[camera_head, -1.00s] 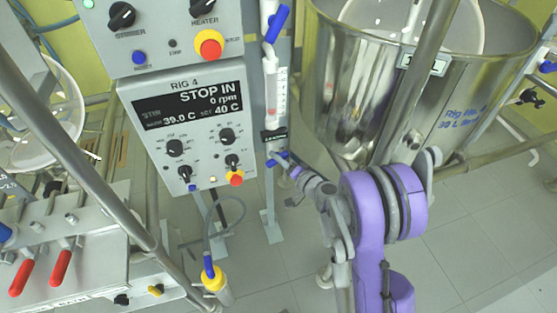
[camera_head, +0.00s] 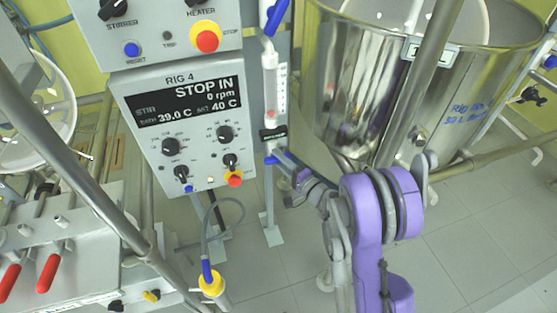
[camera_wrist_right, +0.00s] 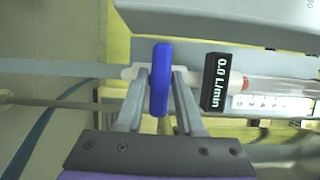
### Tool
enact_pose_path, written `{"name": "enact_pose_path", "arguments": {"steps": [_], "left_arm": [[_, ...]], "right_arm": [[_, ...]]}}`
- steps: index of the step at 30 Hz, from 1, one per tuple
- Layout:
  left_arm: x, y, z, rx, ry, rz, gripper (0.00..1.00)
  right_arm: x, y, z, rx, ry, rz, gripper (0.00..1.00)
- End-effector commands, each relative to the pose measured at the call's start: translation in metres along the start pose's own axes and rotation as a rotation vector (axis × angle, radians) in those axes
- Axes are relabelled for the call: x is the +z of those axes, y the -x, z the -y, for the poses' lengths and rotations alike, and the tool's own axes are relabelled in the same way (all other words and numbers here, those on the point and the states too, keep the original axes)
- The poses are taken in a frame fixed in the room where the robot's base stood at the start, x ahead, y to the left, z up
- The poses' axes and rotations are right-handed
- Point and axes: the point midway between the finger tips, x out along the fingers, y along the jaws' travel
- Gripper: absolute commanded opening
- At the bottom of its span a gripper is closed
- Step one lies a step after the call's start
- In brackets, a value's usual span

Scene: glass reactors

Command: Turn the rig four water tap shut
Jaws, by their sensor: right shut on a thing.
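The rig 4 water tap's blue handle (camera_head: 271,160) sits just below the flow meter's small black display (camera_head: 272,134). In the right wrist view the blue handle (camera_wrist_right: 161,80) lies crosswise to the pipe, between my right gripper's fingers (camera_wrist_right: 159,88). My right gripper (camera_head: 284,162) is shut on this handle; its fingertips are partly hidden in the head view. The display (camera_wrist_right: 216,82) reads 0.0 L/min in the right wrist view. My left gripper is in neither view.
The rig 4 control box (camera_head: 185,125) stands close left of the tap. A second blue handle (camera_head: 275,17) is above the flow tube (camera_head: 273,90). A large steel vessel (camera_head: 345,100) stands to the right. The floor at lower right is clear.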

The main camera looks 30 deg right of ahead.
Motion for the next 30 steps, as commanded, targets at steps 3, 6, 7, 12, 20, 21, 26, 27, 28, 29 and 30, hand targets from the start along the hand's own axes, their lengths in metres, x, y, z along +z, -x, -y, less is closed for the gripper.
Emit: {"name": "enact_pose_path", "arguments": {"steps": [3,6,7,12,20,21,26,27,28,29,30], "left_arm": [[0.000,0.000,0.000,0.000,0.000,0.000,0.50],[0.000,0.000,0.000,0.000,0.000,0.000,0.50],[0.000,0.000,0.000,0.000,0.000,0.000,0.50],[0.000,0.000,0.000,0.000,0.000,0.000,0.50],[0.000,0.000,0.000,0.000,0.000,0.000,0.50],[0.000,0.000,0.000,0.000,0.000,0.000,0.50],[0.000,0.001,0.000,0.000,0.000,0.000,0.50],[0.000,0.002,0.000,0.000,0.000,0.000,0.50],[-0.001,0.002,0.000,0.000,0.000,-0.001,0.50],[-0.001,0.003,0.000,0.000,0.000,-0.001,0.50],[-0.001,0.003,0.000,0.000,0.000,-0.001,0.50]], "right_arm": [[0.000,0.000,0.000,-0.001,-0.003,0.000,0.00],[0.000,0.000,0.000,-0.001,-0.003,0.001,0.00],[0.000,0.000,0.000,-0.001,-0.003,0.001,0.00],[0.000,0.000,0.000,-0.001,-0.003,0.001,0.51],[0.000,0.000,0.000,0.000,-0.002,0.000,0.57],[0.000,0.000,0.000,0.000,-0.002,0.000,0.57],[-0.001,0.011,0.000,-0.001,-0.002,-0.001,0.57],[-0.001,0.017,0.001,-0.001,-0.002,-0.002,0.57],[-0.001,0.023,0.001,-0.001,-0.002,-0.003,0.57],[-0.001,0.028,0.001,-0.001,-0.002,-0.003,0.57],[-0.001,0.037,0.001,-0.001,-0.001,-0.003,0.57]]}}
